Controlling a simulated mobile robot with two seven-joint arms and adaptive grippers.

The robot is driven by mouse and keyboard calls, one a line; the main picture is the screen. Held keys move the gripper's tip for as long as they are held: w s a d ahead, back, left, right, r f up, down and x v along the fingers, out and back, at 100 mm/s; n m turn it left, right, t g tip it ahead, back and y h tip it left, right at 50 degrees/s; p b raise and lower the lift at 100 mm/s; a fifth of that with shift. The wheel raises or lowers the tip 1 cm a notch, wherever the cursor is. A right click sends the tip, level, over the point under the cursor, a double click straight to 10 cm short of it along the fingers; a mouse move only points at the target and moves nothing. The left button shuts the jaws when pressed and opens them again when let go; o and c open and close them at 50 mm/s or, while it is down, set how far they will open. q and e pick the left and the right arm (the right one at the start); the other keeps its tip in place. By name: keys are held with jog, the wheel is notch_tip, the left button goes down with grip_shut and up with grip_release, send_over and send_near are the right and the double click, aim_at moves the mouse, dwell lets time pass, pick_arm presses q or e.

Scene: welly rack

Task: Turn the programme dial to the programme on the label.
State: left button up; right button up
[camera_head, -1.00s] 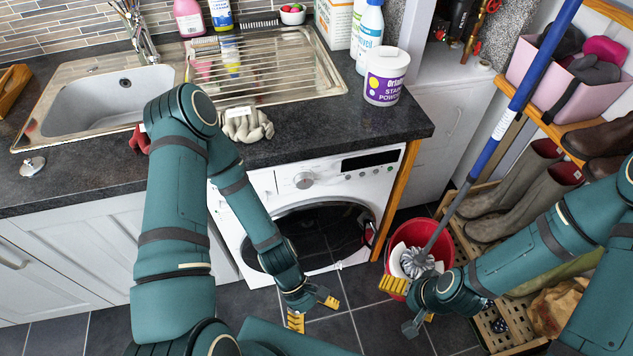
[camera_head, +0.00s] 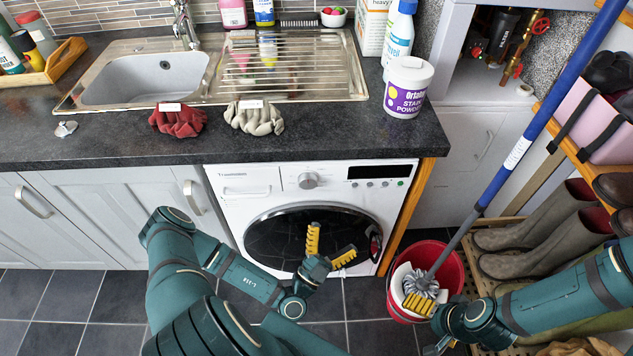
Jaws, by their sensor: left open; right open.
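The programme dial (camera_head: 308,181) is a round silver knob on the top panel of the white washing machine (camera_head: 238,207), right of the drawer and left of the dark display (camera_head: 380,171). Its pointer and any programme marks are too small to read. My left gripper (camera_head: 329,244) is open and empty, in front of the dark round door and below the dial, its yellow fingers spread. My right gripper (camera_head: 431,326) is at the lower right by the red bucket, open, clear of the dial.
The worktop (camera_head: 330,142) overhangs just above the machine's panel. A stain powder tub (camera_head: 407,88) stands near its right end. A red bucket (camera_head: 452,262) with a blue-handled mop (camera_head: 525,143) stands right of the machine. A boot rack (camera_head: 463,275) is at the right.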

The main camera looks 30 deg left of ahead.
aim_at(308, 184)
pick_arm(q)
jog(key=a+f+n+g+y, duration=0.35)
jog(key=a+n+y, duration=0.55)
jog(key=n+y, duration=0.3)
jog(key=shift+m+t, duration=0.35)
jog(key=shift+m, duration=0.15)
jog(key=x, duration=1.3)
jog(key=shift+a+r+b, duration=0.1)
jog(key=shift+a+b, duration=0.1)
jog(key=shift+b, duration=0.15)
jog(key=shift+y, duration=0.4)
jog(key=c, duration=1.2)
